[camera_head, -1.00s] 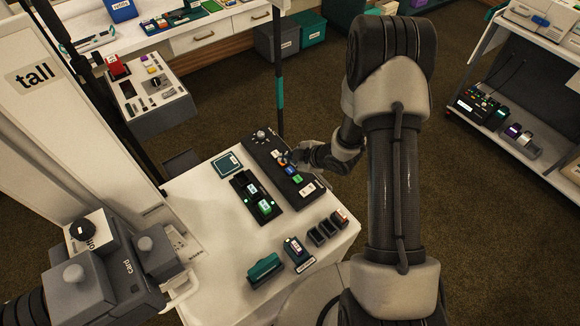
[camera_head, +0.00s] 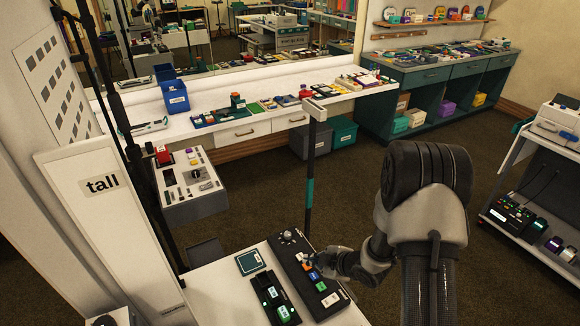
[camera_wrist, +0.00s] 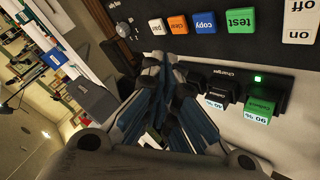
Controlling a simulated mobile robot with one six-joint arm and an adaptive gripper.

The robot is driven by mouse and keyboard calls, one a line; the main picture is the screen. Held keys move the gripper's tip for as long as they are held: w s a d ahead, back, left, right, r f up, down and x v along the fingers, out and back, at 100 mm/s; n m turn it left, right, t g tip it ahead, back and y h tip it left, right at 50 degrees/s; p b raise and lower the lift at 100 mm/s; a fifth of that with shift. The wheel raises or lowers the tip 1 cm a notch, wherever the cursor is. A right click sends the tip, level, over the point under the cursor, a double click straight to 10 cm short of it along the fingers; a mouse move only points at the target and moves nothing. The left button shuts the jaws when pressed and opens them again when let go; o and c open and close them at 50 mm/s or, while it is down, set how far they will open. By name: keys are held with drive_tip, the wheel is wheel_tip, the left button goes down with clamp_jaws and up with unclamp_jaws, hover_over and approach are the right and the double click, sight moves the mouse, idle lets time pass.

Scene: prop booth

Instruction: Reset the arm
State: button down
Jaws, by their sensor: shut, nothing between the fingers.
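My gripper (camera_head: 318,260) is at the black control panel (camera_head: 287,250) on the white stand, with my arm reaching in from the right. In the wrist view my gripper's fingers (camera_wrist: 165,62) are together and empty, with their tips in front of the panel close to its row of buttons. Whether the fingertips touch the panel cannot be told.
A black charger (camera_head: 264,286) with labelled blocks sits beside the panel, with a green light lit. A dark square pad (camera_head: 249,262) lies behind it. A thin dark pole (camera_head: 309,180) rises close behind the panel. A long white counter (camera_head: 215,128) stands farther back; open floor lies right.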

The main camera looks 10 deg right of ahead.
drive_tip(key=s+d+r+m+h, duration=0.2)
drive_tip(key=d+r+m+h, duration=0.15)
drive_tip(key=r, duration=0.75)
drive_tip(key=s+d+r+m+h, duration=0.2)
drive_tip(key=d+r+m+h, duration=0.15)
drive_tip(key=r, duration=0.75)
drive_tip(key=s+a+r+m+g, duration=0.1)
drive_tip(key=s+a+r+m, duration=0.1)
drive_tip(key=s, duration=0.6)
drive_tip(key=s+a+r+m+g+y, duration=0.1)
drive_tip(key=s+r+m, duration=0.3)
drive_tip(key=s, duration=0.5)
drive_tip(key=s+a+r+m+g, duration=0.1)
drive_tip(key=s+a+r+m, duration=0.1)
drive_tip(key=s, duration=0.7)
wheel_tip(320, 180, up, 2)
drive_tip(key=shift+s+a+r+m+y, duration=0.2)
drive_tip(key=shift+a+m+y, duration=0.2)
drive_tip(key=shift+a, duration=0.2)
